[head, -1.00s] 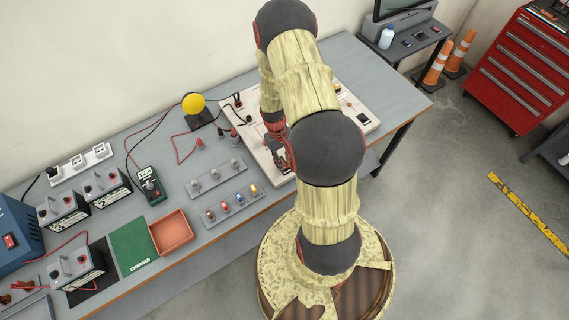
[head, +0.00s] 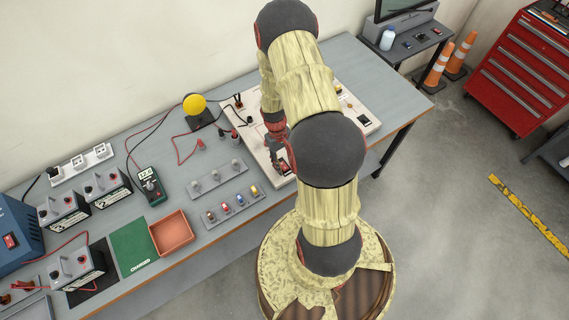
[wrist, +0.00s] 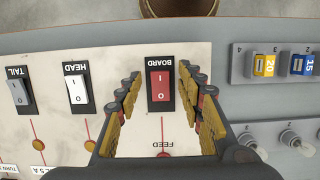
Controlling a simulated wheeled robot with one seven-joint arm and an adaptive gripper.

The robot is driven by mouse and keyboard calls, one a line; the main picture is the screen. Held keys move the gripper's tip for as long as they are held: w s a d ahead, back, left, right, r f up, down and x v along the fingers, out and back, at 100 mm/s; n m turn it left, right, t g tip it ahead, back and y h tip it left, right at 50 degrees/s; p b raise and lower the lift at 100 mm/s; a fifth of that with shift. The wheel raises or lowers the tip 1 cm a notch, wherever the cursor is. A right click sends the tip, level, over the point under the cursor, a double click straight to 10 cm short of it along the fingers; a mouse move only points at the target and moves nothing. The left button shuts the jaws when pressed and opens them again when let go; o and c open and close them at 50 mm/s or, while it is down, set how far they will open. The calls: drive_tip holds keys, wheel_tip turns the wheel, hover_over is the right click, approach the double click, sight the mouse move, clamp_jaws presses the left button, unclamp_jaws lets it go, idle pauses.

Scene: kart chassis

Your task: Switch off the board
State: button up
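The white board (head: 361,110) lies on the bench, partly hidden behind my arm. In the wrist view its labels appear upside down. The red rocker switch (wrist: 160,88) marked BOARD sits in a black frame on the board (wrist: 215,60). My gripper (wrist: 160,77) is open and empty, with one finger on each side of the red switch. The fingers look apart from the switch; their height above it is hard to judge. In the head view my gripper (head: 279,155) is over the board's near left part. Which side of the rocker is pressed cannot be told.
White HEAD (wrist: 76,88) and black-framed TAIL (wrist: 19,92) switches are left of the red one. A grey fuse holder with yellow (wrist: 264,66) and blue (wrist: 303,65) fuses is at right. A yellow lamp (head: 194,104) and leads stand left of the board.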

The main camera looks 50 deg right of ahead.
drive_tip(key=v, duration=1.1)
drive_tip(key=shift+r, duration=0.4)
drive_tip(key=shift+w, duration=0.1)
